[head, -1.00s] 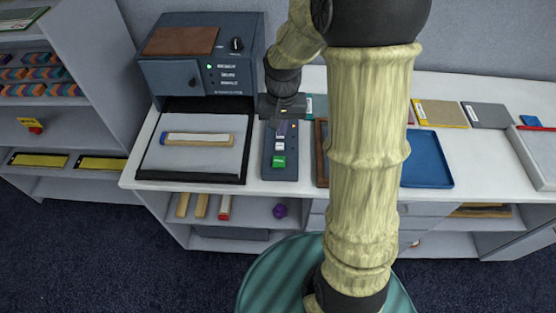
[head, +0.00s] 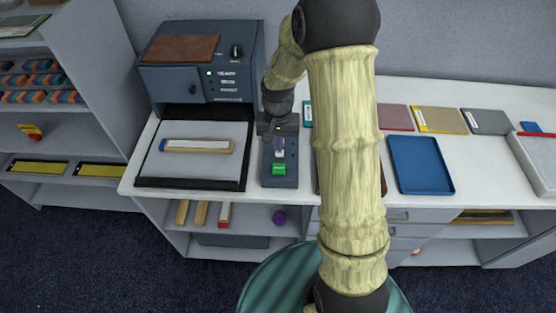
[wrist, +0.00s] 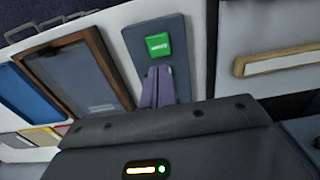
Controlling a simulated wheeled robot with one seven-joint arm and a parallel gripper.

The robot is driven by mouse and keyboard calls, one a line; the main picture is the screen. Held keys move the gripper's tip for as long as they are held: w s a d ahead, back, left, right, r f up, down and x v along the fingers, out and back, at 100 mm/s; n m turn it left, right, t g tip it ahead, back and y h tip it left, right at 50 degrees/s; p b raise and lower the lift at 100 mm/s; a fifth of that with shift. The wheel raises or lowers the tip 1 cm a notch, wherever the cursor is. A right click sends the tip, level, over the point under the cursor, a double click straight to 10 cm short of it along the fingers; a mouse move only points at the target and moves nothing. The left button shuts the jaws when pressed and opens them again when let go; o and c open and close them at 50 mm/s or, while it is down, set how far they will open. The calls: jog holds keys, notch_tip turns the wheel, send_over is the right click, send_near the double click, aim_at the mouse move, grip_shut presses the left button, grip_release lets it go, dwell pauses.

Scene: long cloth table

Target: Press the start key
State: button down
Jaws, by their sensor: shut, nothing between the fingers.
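The grey key panel (head: 281,182) lies on the white table beside the press-like machine. Its green key (head: 279,169) is at the near end; it also shows in the wrist view (wrist: 157,44), where its lettering is too small to read. My gripper (head: 279,150) is over the middle of the panel, pointing down, with its fingers shut and empty. In the wrist view, the fingertips (wrist: 158,70) sit just short of the green key, with a small gap in the picture. Their height above the panel is hard to tell. The panel's other keys are hidden behind my gripper.
A dark blue machine (head: 197,84) stands behind left, with a grey mat (head: 190,169) holding a wooden bar (head: 197,146) before it. To the right are a brown-framed tray (wrist: 112,84), partly behind my arm, and a blue tray (head: 421,165).

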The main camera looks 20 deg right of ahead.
aim_at(278, 169)
notch_tip(278, 169, down, 9)
jog(key=shift+r+p, duration=0.1)
jog(key=shift+p, duration=0.85)
jog(key=shift+f+b, duration=0.55)
jog(key=shift+f, duration=0.05)
jog(key=shift+s+f+b, duration=0.25)
jog(key=shift+f+b, duration=0.05)
jog(key=shift+f, duration=0.15)
jog(key=shift+r+p, duration=0.4)
jog(key=shift+r, duration=0.05)
notch_tip(278, 169, up, 14)
jog(key=shift+w, duration=0.25)
